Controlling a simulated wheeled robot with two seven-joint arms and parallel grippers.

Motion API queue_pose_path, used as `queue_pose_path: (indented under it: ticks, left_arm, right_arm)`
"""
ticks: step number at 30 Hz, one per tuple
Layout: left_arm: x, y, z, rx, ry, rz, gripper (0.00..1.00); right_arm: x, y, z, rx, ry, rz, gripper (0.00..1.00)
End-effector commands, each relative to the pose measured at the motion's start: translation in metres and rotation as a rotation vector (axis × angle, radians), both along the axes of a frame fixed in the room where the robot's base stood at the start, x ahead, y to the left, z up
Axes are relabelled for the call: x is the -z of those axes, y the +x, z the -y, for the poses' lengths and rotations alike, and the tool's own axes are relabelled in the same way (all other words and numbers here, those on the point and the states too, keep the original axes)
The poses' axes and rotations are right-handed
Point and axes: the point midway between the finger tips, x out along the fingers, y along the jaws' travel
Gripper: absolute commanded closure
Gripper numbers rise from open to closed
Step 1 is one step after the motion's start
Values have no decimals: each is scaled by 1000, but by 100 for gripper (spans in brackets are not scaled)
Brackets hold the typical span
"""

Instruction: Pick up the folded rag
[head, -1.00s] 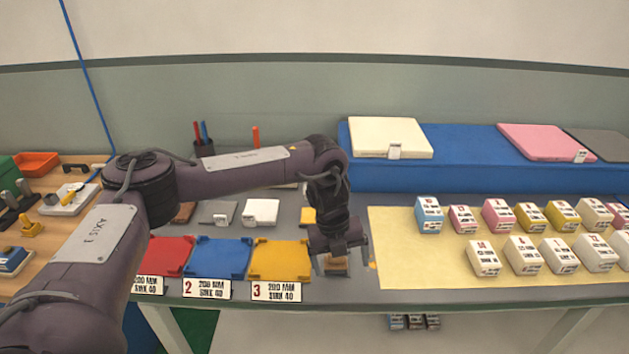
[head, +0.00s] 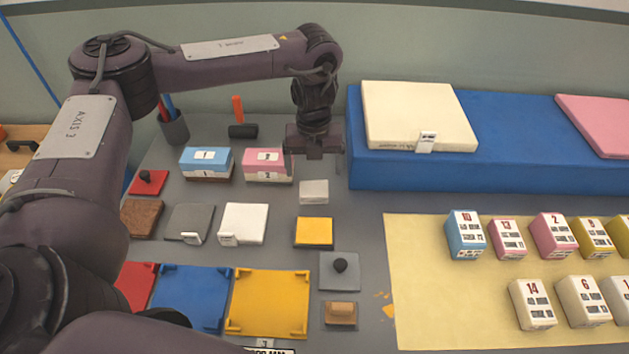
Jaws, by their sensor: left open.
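A small light-grey folded pad (head: 314,192), which looks like the folded rag, lies flat on the grey table right of the middle of the head view. My left gripper (head: 315,163) is open and points down just behind and above it in the picture. A gap shows between them, and the gripper is empty. My right gripper is not in view.
Pink (head: 267,164) and blue (head: 206,162) boxes stand to the left. The blue platform (head: 400,172) rises at right.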

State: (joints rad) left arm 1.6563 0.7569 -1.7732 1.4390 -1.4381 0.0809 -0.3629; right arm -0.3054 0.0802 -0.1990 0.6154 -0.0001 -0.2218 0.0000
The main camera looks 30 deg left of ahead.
Motion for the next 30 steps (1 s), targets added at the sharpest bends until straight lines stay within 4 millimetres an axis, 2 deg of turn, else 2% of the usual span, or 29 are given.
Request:
queue_pose_path:
  ticks: [5, 9, 13, 22, 30]
  left_arm:
    - [19, 0, 0, 0, 0, -1, 11]
    - [40, 0, -1, 0, 2, -4, 11]
    - [58, 1, 0, 1, 0, -1, 11]
    - [66, 2, 0, 0, 0, 1, 11]
    - [65, 2, -1, -1, 0, 1, 45]
  right_arm:
    - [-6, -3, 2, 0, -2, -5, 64]
    - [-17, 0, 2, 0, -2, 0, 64]
    - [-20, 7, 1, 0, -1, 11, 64]
    - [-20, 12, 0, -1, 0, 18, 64]
    - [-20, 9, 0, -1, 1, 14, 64]
